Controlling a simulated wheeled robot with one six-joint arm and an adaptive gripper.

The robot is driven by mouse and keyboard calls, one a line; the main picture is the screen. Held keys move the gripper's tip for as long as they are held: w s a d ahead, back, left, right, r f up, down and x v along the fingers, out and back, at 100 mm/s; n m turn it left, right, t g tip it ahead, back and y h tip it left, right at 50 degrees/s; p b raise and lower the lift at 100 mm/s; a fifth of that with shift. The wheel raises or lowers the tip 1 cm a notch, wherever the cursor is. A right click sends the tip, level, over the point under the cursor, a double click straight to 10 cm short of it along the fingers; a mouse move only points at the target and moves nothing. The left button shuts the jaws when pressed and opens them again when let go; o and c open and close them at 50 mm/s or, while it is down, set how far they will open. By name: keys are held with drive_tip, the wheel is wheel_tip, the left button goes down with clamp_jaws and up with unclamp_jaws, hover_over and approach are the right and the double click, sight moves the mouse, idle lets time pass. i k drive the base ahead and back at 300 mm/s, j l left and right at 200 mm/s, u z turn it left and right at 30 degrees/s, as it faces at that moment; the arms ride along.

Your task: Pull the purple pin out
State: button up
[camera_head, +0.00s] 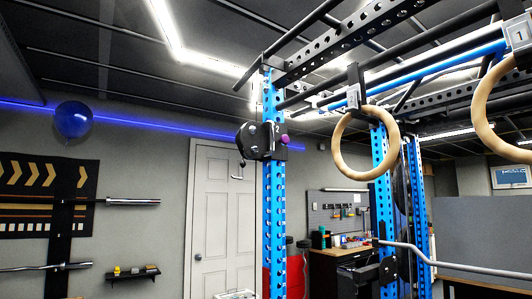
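A small purple pin (285,140) shows as a round knob on the right side of a black bracket (258,141). The bracket is fixed around the blue perforated upright (275,210) of the rack, near its upper part. The pin's knob sits close against the bracket; its shaft is hidden. My gripper is not in view, so its distance from the pin cannot be told.
Two wooden rings (342,165) (480,110) hang from the rack's top beams right of the pin. A metal bar (450,265) reaches across at lower right. A white door (215,215) and a workbench (340,255) stand behind. A dark balloon (73,120) is far left.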

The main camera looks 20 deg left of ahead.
sight(284, 139)
drive_tip(key=i+j, duration=0.15)
drive_tip(key=j, duration=0.2)
drive_tip(key=i+j, duration=0.15)
drive_tip(key=j, duration=0.25)
drive_tip(key=i+j, duration=0.2)
drive_tip(key=j, duration=0.15)
drive_tip(key=i+j, duration=0.15)
drive_tip(key=j, duration=0.25)
drive_tip(key=i+j, duration=0.15)
drive_tip(key=j, duration=0.2)
drive_tip(key=i+j, duration=0.15)
drive_tip(key=j, duration=0.25)
drive_tip(key=i+j, duration=0.25)
drive_tip(key=j, duration=0.2)
drive_tip(key=i+j, duration=0.3)
drive_tip(key=j, duration=0.15)
drive_tip(key=i+j, duration=0.25)
drive_tip(key=j, duration=0.2)
drive_tip(key=u, duration=0.05)
